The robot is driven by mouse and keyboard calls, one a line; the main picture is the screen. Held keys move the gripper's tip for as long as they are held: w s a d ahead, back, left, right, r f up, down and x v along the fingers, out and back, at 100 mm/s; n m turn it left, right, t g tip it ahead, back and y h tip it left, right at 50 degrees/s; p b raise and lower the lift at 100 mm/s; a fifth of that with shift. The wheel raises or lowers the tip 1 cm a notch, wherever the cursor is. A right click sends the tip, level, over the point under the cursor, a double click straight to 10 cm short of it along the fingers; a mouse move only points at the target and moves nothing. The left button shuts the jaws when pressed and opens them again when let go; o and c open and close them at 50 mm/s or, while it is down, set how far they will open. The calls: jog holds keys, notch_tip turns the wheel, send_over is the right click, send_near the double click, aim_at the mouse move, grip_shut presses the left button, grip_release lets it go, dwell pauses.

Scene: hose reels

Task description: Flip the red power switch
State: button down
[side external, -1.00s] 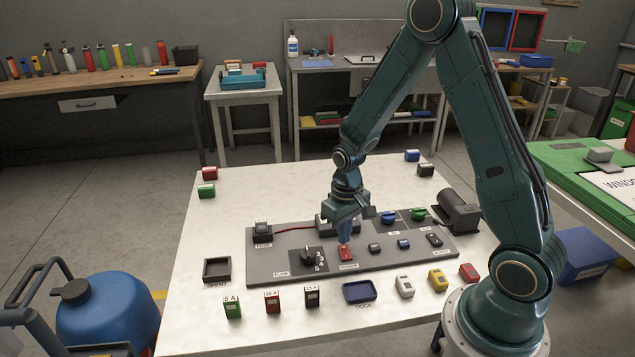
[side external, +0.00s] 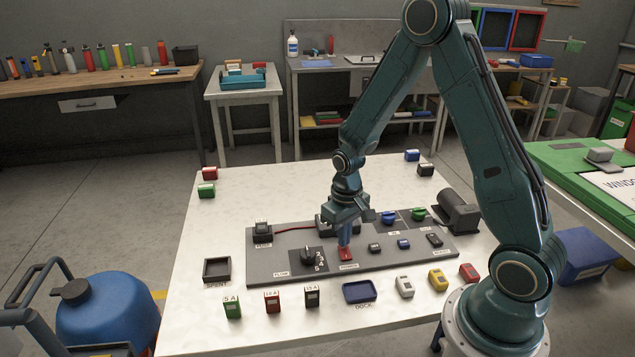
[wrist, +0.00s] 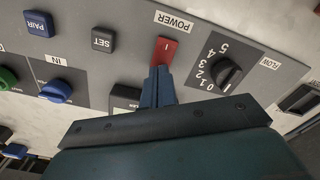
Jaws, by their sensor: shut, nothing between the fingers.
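The red power switch (side external: 346,254) is on the grey panel (side external: 290,270), in front of my gripper. In the wrist view the red switch (wrist: 167,50) sits below the POWER label and bears a white mark. My gripper (side external: 345,243) points down with its blue fingers closed and empty. In the wrist view the closed fingertips (wrist: 159,72) are at the lower edge of the switch and overlap it slightly. They look in contact or nearly so; I cannot tell which. The part of the switch behind the fingertips is hidden.
A black FLOW dial (wrist: 227,72) sits beside the switch, and a SET button (wrist: 103,39) is on the other side. A blue IN knob (wrist: 56,90) is farther left. Fuse blocks and a blue DOCK tray (side external: 360,291) stand in front of the panel.

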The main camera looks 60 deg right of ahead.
jog(key=shift+f, duration=0.5)
dwell(0.4)
jog(key=shift+r, duration=3.55)
jog(key=s+a+r+n+t, duration=0.1)
jog(key=s+a+r, duration=0.2)
jog(key=r, duration=0.4)
jog(key=s+a+r+n+t, duration=0.1)
jog(key=s+a+r+t, duration=0.15)
jog(key=r, duration=0.45)
jog(key=s+a+r+t, duration=0.1)
jog(key=s+r, duration=0.2)
jog(key=s, duration=0.2)
jog(key=s+a+r+n+t, duration=0.1)
jog(key=s+a+r, duration=0.1)
jog(key=s, duration=0.4)
jog(key=shift+s+r, duration=0.3)
jog(key=shift+r, duration=0.3)
